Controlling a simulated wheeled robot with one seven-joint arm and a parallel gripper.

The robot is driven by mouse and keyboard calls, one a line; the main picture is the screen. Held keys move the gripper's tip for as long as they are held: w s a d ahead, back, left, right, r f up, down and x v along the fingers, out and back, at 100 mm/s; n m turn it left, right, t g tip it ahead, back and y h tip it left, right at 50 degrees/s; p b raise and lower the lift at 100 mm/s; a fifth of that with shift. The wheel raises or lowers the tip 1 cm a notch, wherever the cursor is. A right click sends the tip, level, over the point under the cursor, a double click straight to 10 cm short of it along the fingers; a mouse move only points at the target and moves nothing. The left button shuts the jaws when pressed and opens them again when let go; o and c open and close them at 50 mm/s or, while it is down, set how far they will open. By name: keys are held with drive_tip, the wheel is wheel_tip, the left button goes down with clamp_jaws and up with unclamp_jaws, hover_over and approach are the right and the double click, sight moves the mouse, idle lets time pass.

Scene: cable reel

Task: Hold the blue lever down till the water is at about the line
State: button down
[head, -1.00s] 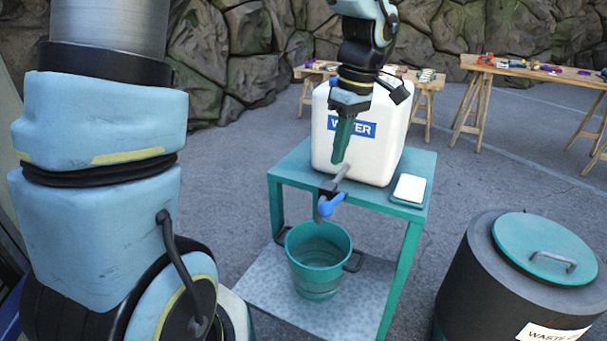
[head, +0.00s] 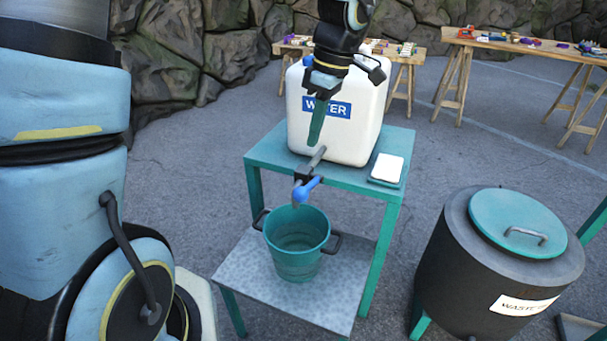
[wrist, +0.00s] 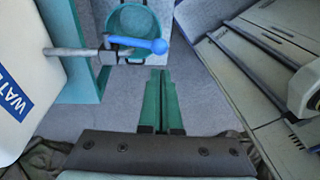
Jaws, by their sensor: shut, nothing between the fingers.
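The blue lever (head: 307,188) sits on the tap at the front of the white water container (head: 365,115). It also shows in the wrist view (wrist: 150,45), just beyond my fingertips. The teal bucket (head: 297,262) stands on the lower shelf below the tap, with black handles at its sides. Its inside shows ring-like marks; I cannot clearly tell the water level or a line. My gripper (head: 313,143) is shut and empty, pointing down in front of the container, above the tap. In the wrist view my gripper (wrist: 161,75) is apart from the lever.
The teal stand (head: 262,160) carries the container and a white pad (head: 387,168) at its right. A dark waste bin (head: 450,265) with a teal lid stands at the right. Trestle tables (head: 460,60) with small items stand at the back. The grey floor between is clear.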

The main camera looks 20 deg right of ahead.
sight(301, 188)
drive_tip(key=f+p, duration=0.1)
drive_tip(key=f, duration=0.2)
drive_tip(key=a+f, duration=0.1)
drive_tip(key=f, duration=0.3)
drive_tip(key=a+f+p, duration=0.1)
drive_tip(key=f, duration=0.2)
drive_tip(key=shift+w+a+f+p, duration=0.1)
drive_tip(key=shift+w+f+p, duration=0.1)
drive_tip(key=shift+f+p, duration=0.15)
drive_tip(key=shift+f+b, duration=0.2)
drive_tip(key=shift+b, duration=0.15)
